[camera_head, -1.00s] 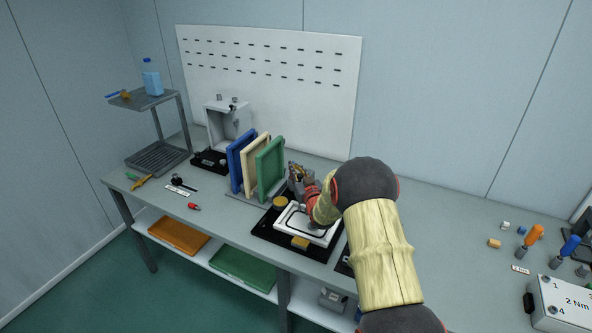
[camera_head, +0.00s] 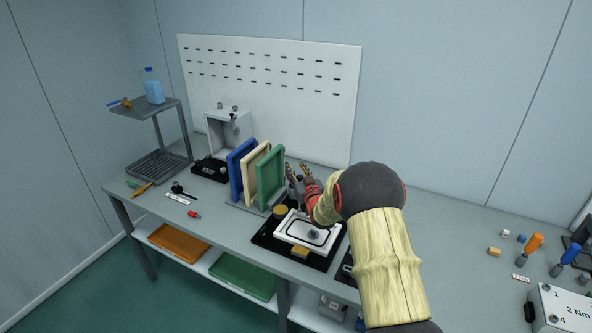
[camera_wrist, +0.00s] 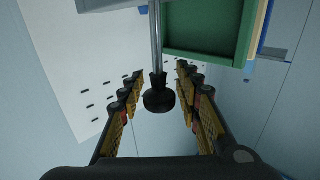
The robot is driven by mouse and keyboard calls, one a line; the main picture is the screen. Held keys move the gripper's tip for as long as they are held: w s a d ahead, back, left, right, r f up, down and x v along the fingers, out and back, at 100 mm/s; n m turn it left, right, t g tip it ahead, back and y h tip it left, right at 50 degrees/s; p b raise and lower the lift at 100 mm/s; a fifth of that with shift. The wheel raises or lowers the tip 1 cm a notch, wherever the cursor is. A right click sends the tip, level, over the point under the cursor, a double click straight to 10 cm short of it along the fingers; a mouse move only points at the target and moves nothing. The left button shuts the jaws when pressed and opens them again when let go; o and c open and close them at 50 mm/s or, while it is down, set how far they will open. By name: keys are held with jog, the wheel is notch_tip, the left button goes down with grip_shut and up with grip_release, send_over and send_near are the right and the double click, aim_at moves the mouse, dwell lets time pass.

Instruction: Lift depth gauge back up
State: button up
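A metal rod with a black knob (camera_wrist: 159,97) runs down from the top edge of the wrist view; it looks like the depth gauge, but I cannot be sure. My gripper (camera_wrist: 159,84) is open, with one finger on each side of the knob and a gap on both sides. In the head view my gripper (camera_head: 299,170) is beside the green panel, above the back of the bench, partly hidden by my wrist. A white plate with a black ring (camera_head: 292,231) lies on a black base in front, with a small grey round part (camera_head: 313,235) on it.
Blue, cream and green panels (camera_head: 270,178) stand upright in a rack just left of my gripper. The white pegboard (camera_head: 270,85) rises behind. The bench between my arm and the right-hand tools is clear.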

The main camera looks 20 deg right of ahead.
jog(key=s+a, duration=0.1)
jog(key=s, duration=1.1)
jog(key=shift+a, duration=0.2)
jog(key=shift+w+f, duration=0.1)
